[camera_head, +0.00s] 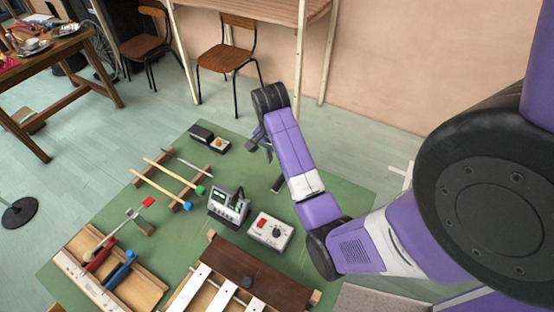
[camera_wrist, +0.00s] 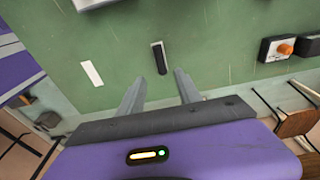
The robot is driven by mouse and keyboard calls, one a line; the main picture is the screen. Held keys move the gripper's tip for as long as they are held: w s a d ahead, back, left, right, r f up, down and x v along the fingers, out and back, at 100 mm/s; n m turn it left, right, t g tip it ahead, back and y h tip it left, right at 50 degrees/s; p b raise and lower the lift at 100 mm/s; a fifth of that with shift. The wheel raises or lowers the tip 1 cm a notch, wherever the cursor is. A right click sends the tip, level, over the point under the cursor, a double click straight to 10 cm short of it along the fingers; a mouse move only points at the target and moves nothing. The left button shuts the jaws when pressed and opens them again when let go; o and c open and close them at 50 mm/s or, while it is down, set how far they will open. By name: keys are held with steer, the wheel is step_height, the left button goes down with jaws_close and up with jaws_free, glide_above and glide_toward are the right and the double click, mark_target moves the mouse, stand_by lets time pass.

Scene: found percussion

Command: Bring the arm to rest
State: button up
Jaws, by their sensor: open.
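My purple arm reaches in from the right in the head view and is bent at the elbow. My gripper (camera_head: 260,148) hangs above the far part of the green table (camera_head: 330,178). In the wrist view my gripper (camera_wrist: 158,86) has its two grey fingers spread apart, with nothing between them. A short dark bar (camera_wrist: 159,57) lies on the green surface just beyond the fingertips. Whether the fingers touch the surface cannot be told.
Mallets with green (camera_head: 200,190) and blue (camera_head: 187,206) heads lie on a rack. A metronome-like device (camera_head: 228,205), a white box with knob (camera_head: 271,231) and a brown xylophone-like board (camera_head: 245,267) stand nearer. Chairs (camera_head: 228,58) stand behind.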

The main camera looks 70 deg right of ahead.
steer(key=shift+r, duration=0.1)
stand_by(0.6)
steer(key=w+d+r+n+t+h, duration=0.4)
steer(key=w+d+t+h, duration=0.15)
steer(key=w, duration=0.25)
steer(key=w+a+r+n+t+h, duration=0.1)
steer(key=w+a+n+t, duration=0.1)
steer(key=a+n, duration=0.1)
steer(key=s+a+r+n+t, duration=0.1)
steer(key=a+n+t, duration=0.1)
steer(key=a, duration=0.4)
steer(key=s+a+r+n+t+b, duration=0.1)
steer(key=a+r+n+t, duration=0.1)
steer(key=a, duration=0.5)
steer(key=s+a+r+n+t, duration=0.1)
steer(key=s+a+n+t, duration=0.1)
steer(key=a, duration=0.5)
steer(key=shift+r+n+t+y+b, duration=0.35)
steer(key=shift+r+n+t, duration=0.05)
steer(key=shift+n+t, duration=0.4)
steer(key=s+a+n+y+b, duration=0.1)
steer(key=s+a+n+y, duration=0.5)
steer(key=s+a, duration=1)
steer(key=shift+s+a+r+y+b, duration=0.3)
steer(key=shift+s+r+y+b, duration=0.1)
steer(key=shift+s+y, duration=0.3)
